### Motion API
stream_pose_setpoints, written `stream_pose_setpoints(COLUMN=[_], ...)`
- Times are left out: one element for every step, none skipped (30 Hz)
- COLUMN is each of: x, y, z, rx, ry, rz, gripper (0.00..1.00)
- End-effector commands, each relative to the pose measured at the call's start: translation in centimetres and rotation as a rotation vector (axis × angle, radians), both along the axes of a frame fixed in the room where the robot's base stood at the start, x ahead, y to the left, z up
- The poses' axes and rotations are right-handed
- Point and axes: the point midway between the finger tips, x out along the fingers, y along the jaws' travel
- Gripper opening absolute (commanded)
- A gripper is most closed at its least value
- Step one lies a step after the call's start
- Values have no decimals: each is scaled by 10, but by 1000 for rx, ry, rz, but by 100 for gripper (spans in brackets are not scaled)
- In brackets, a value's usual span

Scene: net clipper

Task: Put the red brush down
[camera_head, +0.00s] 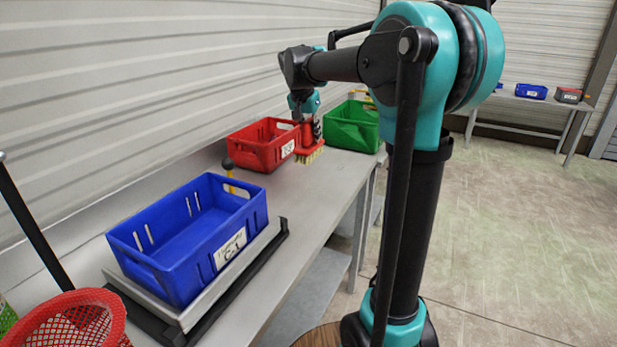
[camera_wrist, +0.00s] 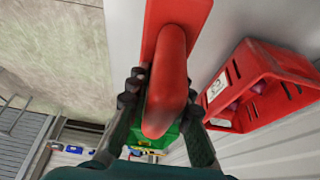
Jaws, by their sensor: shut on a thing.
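The red brush (camera_head: 310,152) has pale bristles on its underside and is at the table's front edge side, between the red crate and the green crate. My gripper (camera_head: 305,120) is shut on its handle from above. In the wrist view the red brush (camera_wrist: 168,75) lies between the two dark fingers of my gripper (camera_wrist: 160,105). The bristles are at or just above the grey tabletop (camera_head: 310,190); I cannot tell whether they touch it.
A red crate (camera_head: 262,150) stands close on the left of the brush, and a green crate (camera_head: 352,128) behind it on the right. A blue crate (camera_head: 150,262) sits on a scale-like tray (camera_head: 262,246) nearer me. A red mesh basket (camera_head: 40,325) is at the lower left.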

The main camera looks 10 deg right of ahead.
Motion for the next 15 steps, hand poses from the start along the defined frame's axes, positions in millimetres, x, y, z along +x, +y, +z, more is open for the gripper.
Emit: stream_pose_setpoints(x=[1, 1, 1, 1, 1, 0, 0, 1, 1, 1, 0, 1, 1, 0, 0], y=[0, 0, 0, 0, 0, 0, 0, 0, 0, 0, 0, 0, 0, 0, 0], z=[-13, -21, -31, -38, -45, -55, -61, -68, -75, -80, -85, -89, -92, -95, -97], rx=[0, 0, 0, 0, 0, 0, 0, 0, 0, 0, 0, 0, 0, 0, 0], ry=[0, 0, 0, 0, 0, 0, 0, 0, 0, 0, 0, 0, 0, 0, 0], rz=[0, 0, 0, 0, 0, 0, 0, 0, 0, 0, 0, 0, 0, 0, 0], gripper=[0, 0, 0, 0, 0, 0, 0, 0, 0, 0, 0, 0, 0, 0, 0])
